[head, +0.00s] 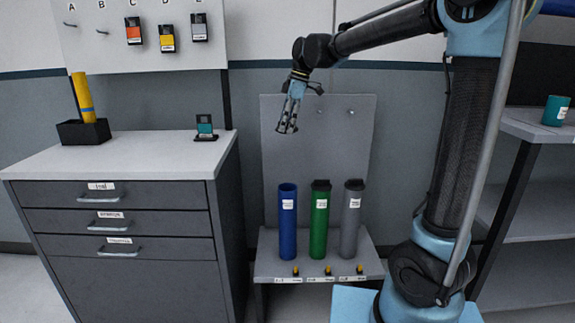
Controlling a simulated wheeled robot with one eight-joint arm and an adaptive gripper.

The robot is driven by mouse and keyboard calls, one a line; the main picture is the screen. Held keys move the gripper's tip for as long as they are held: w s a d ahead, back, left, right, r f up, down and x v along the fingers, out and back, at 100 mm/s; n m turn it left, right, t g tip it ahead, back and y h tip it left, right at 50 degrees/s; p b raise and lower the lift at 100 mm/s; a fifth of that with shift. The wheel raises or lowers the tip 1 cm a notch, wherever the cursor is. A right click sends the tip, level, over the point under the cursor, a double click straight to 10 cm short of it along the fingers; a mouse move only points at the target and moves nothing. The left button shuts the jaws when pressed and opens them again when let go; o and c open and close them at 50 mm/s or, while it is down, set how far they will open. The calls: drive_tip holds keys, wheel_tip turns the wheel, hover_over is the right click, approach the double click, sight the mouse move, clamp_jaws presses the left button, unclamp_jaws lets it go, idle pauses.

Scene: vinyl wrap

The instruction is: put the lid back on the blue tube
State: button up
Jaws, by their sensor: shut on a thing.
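The blue tube (287,222) stands upright at the left of a row of three on a low grey stand. Its top is open, with no lid on it. My gripper (287,127) is above the blue tube, well clear of it, in front of the grey back board. Its fingers point down and are shut on a small dark thing, which I take to be the lid; its shape is hard to make out at this size.
A green tube (319,222) and a grey tube (352,222), both with dark lids, stand right of the blue one. Small yellow-topped pieces (296,271) sit along the stand's front. A drawer cabinet (115,225) is at left, shelving (530,215) at right.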

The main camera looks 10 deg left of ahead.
drive_tip(key=shift+s+d+f, duration=0.1)
drive_tip(key=shift+s+f, duration=0.05)
drive_tip(key=shift+f, duration=5.2)
drive_tip(key=shift+s+d+f, duration=0.1)
drive_tip(key=shift+s+f, duration=0.05)
drive_tip(key=shift+f, duration=5.2)
drive_tip(key=shift+f, duration=0.1)
drive_tip(key=o, duration=1)
drive_tip(key=shift+c, duration=0.2)
drive_tip(key=shift+o, duration=1.1)
